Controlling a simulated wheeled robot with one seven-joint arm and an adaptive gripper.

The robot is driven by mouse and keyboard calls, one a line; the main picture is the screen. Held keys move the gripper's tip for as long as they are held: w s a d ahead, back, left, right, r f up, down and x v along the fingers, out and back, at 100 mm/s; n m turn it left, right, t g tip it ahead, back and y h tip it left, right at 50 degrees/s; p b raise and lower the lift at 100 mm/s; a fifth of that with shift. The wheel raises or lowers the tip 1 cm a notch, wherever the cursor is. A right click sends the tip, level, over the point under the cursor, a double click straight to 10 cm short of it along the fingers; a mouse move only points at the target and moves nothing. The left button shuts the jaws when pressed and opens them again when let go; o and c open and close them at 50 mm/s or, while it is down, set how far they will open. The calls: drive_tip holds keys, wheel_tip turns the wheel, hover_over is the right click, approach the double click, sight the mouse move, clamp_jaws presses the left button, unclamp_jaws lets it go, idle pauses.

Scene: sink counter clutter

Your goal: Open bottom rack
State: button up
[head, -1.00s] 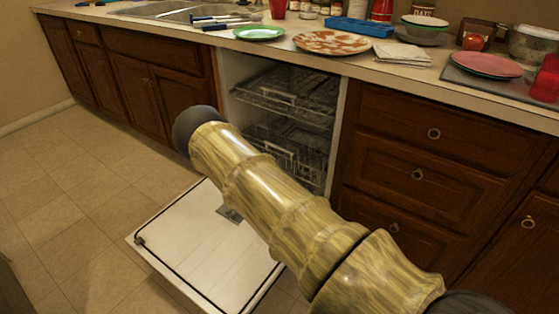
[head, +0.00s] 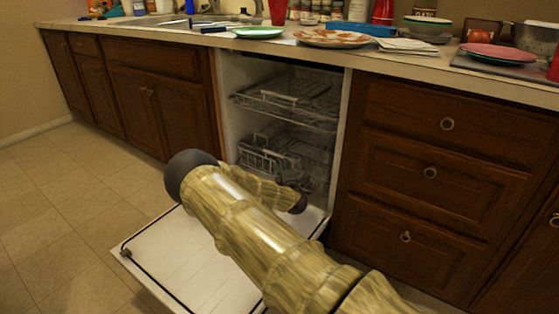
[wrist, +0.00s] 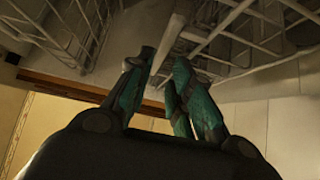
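The dishwasher stands open, its door (head: 165,262) folded down flat over the floor. The bottom rack (head: 258,160), a grey wire basket, sits inside the cavity, its right part partly hidden by my arm. In the wrist view rack wires (wrist: 250,35) cross the top. My gripper (wrist: 160,68) has two teal fingers, partly open with a narrow gap between the tips. A pale bar runs up behind that gap; I cannot tell whether the fingers touch it. In the head view my gripper is at the front of the bottom rack, mostly hidden by my arm.
The upper rack (head: 290,98) is inside above the bottom rack. Wooden drawers (head: 430,172) flank the opening on the right and cabinets (head: 150,105) on the left. Plates and cups crowd the counter (head: 460,72) above. The tiled floor (head: 70,215) at left is clear.

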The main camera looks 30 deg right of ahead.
sight(280, 155)
drive_tip(key=b+x, duration=0.2)
drive_tip(key=x, duration=0.6)
drive_tip(key=shift+s, duration=0.1)
clamp_jaws()
